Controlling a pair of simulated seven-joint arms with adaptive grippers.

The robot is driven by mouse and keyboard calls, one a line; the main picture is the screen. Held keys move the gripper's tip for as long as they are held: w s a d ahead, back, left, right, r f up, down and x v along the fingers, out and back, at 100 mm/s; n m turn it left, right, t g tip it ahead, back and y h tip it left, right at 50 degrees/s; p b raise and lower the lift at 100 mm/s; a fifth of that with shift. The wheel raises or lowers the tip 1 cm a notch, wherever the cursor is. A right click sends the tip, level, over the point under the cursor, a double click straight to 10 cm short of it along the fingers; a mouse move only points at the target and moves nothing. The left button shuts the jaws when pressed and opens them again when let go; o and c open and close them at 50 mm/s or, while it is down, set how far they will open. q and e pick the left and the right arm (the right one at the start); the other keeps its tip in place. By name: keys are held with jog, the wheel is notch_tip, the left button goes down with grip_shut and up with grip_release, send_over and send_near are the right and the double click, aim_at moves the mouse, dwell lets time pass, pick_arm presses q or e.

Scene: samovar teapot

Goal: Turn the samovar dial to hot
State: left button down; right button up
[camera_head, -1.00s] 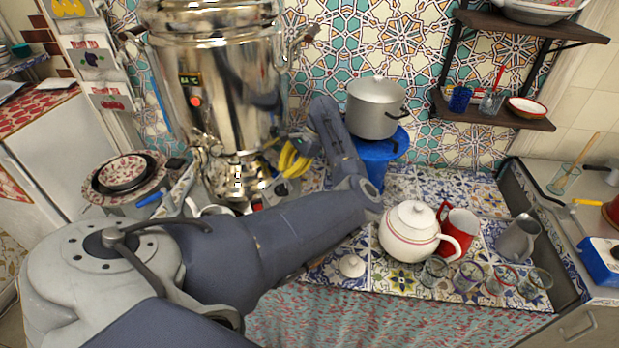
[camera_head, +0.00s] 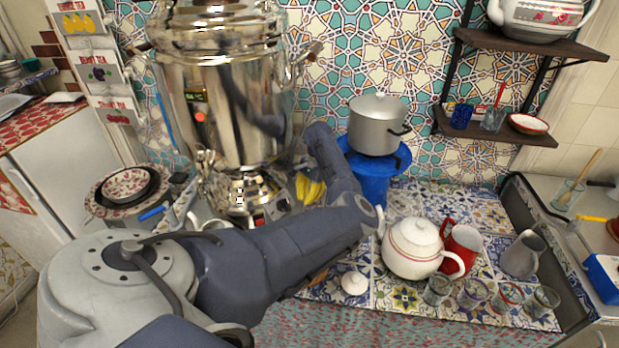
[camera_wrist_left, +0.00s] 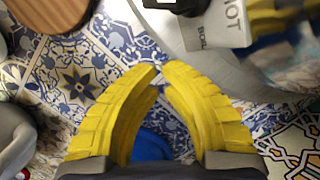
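The shiny metal samovar (camera_head: 225,110) stands at the back left of the tiled counter in the head view. In the left wrist view a black dial (camera_wrist_left: 178,5) shows only in part at the top edge, beside a pale panel (camera_wrist_left: 218,22) marked HOT. Where the dial points cannot be told. My left gripper (camera_head: 310,189) is just right of the samovar's base. Its yellow fingers also fill the middle of the left wrist view (camera_wrist_left: 159,70); their tips are almost together, with nothing between them, apart from and below the dial. My right gripper is not in view.
A grey pot (camera_head: 377,125) on a blue stand (camera_head: 375,182) is behind my left forearm. A white teapot (camera_head: 412,250), a red jug (camera_head: 462,248) and several glasses stand to the right. A white lid (camera_head: 354,283) lies near the counter's front.

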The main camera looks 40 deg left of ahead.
aim_at(283, 205)
pick_arm(q)
jog(key=shift+x, duration=0.8)
jog(key=shift+s+r, duration=0.2)
jog(key=shift+s, duration=0.25)
jog(key=shift+s+r, duration=0.25)
jog(key=shift+s, duration=0.15)
jog(key=shift+s+a+r, duration=0.1)
jog(key=shift+s+r, duration=0.05)
jog(key=shift+s, duration=0.35)
jog(key=shift+s+a+r, duration=0.1)
jog(key=shift+s+r, duration=0.05)
jog(key=shift+s, duration=0.35)
jog(key=shift+s, duration=0.15)
jog(key=shift+s+d+f+m+g, duration=0.1)
jog(key=shift+s+m+g, duration=0.2)
jog(key=shift+s+g, duration=0.2)
